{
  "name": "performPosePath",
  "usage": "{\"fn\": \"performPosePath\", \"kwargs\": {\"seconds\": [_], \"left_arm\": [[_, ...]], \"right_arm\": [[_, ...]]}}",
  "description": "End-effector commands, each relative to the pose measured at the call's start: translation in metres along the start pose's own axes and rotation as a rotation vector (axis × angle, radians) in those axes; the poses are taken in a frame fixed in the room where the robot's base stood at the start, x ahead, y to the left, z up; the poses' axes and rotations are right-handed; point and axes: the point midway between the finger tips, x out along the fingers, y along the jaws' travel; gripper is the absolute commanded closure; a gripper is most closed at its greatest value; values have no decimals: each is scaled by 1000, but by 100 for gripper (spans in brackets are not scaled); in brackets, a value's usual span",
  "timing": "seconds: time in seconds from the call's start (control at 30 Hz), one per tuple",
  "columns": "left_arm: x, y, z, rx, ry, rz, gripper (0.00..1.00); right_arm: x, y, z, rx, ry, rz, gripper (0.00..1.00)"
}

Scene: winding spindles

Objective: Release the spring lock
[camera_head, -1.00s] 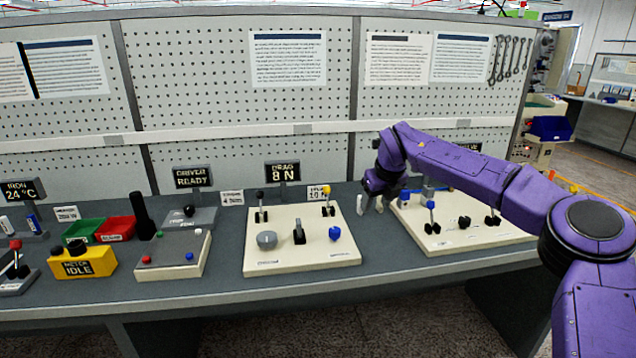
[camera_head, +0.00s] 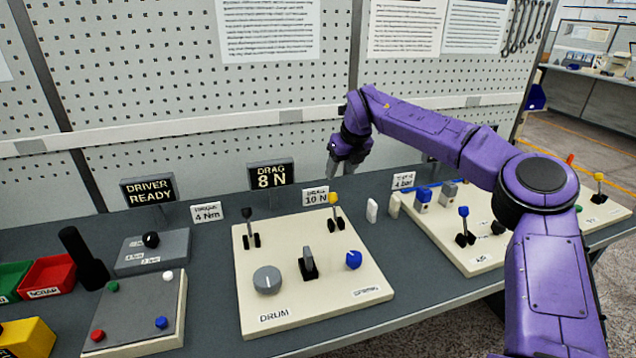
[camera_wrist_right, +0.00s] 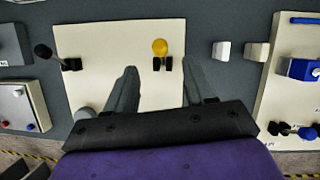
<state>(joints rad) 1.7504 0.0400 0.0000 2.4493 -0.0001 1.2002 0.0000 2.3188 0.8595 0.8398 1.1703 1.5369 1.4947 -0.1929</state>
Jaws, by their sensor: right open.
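The cream board (camera_head: 330,300) carries a grey round knob (camera_head: 267,279) by the label DRUM and a blue knob (camera_head: 353,260) by a small label that seems to read SPRING. A black upright handle (camera_head: 308,263) stands between them. Behind are a black-knobbed lever (camera_head: 247,225) and a yellow-knobbed lever (camera_head: 334,205). I cannot tell for sure which control is the spring lock. My right gripper (camera_head: 334,172) is open and empty above the board's back edge. In the right wrist view the yellow knob (camera_wrist_right: 160,46) shows between and beyond the fingers (camera_wrist_right: 162,80). My left gripper is out of view.
A white block (camera_head: 372,210) and a beige block (camera_head: 394,206) stand right of the board. A second board (camera_head: 470,262) with blue levers lies under my right arm. The DRAG 8 N display (camera_head: 271,174) and pegboard stand behind. A button box (camera_head: 140,315) is at left.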

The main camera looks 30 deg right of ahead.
Motion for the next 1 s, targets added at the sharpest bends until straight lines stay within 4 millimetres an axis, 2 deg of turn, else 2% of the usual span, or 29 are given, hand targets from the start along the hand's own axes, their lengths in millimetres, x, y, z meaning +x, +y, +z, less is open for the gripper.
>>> {"fn": "performPosePath", "kwargs": {"seconds": [0.07,0.17,0.4,0.53,0.7,0.9,0.97,1.0], "left_arm": [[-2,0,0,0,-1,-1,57],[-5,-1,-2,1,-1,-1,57],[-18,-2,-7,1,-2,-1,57],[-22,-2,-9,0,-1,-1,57],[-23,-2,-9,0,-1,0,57],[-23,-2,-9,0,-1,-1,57],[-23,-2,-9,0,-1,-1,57],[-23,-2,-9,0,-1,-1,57]], "right_arm": [[2,1,0,-2,0,1,46],[16,4,0,-6,1,3,46],[74,7,4,-10,6,3,46],[95,7,4,-8,3,3,46],[106,5,3,-6,0,3,46],[107,4,2,-5,0,3,46],[107,4,2,-5,0,3,62],[107,4,2,-5,0,3,75]]}}
